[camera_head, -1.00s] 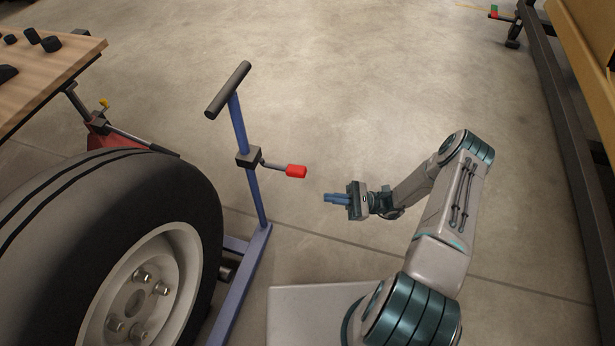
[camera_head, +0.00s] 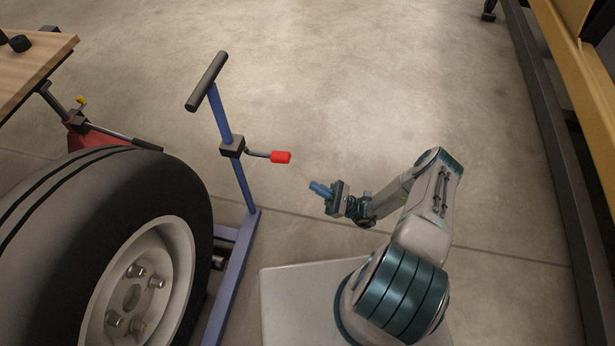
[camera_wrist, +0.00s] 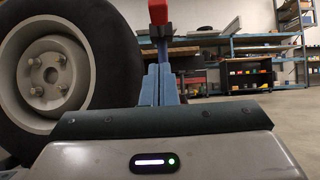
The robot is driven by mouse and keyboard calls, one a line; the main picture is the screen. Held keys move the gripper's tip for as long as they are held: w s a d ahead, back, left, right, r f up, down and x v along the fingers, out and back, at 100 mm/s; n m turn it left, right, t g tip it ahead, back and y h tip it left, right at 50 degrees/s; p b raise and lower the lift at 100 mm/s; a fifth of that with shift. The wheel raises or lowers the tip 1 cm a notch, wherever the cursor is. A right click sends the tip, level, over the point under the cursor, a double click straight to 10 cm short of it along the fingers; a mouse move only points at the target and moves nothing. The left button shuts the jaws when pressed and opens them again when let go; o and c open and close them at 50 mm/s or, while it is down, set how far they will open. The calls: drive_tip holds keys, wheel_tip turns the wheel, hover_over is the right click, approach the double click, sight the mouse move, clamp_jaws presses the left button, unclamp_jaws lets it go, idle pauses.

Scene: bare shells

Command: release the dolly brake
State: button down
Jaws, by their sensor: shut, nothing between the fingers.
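The dolly is a blue frame (camera_head: 234,273) with an upright post and a black T-handle (camera_head: 206,82). A black block (camera_head: 232,147) on the post carries a short lever that sticks out to the right and ends in a red grip (camera_head: 281,157). My gripper (camera_head: 313,186) has blue fingers, shut and empty. It is apart from the red grip, below and to its right in the head view. In the wrist view the shut fingers (camera_wrist: 159,86) point ahead, with the red grip (camera_wrist: 158,12) above them at the top edge.
A large wheel with a black tyre (camera_head: 165,185) stands left of the post, beside the dolly frame. A wooden bench (camera_head: 38,62) is at the upper left, with a red jack (camera_head: 95,138) below it. A yellow and dark rack (camera_head: 570,60) stands at the right. The floor between is clear.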

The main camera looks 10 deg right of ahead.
drive_tip(key=w+a+r, duration=0.2)
drive_tip(key=a+r, duration=0.5)
drive_tip(key=r, duration=0.2)
drive_tip(key=shift+w+a, duration=0.25)
drive_tip(key=shift+w, duration=0.1)
drive_tip(key=shift+r+p, duration=0.1)
drive_tip(key=shift+p, duration=0.25)
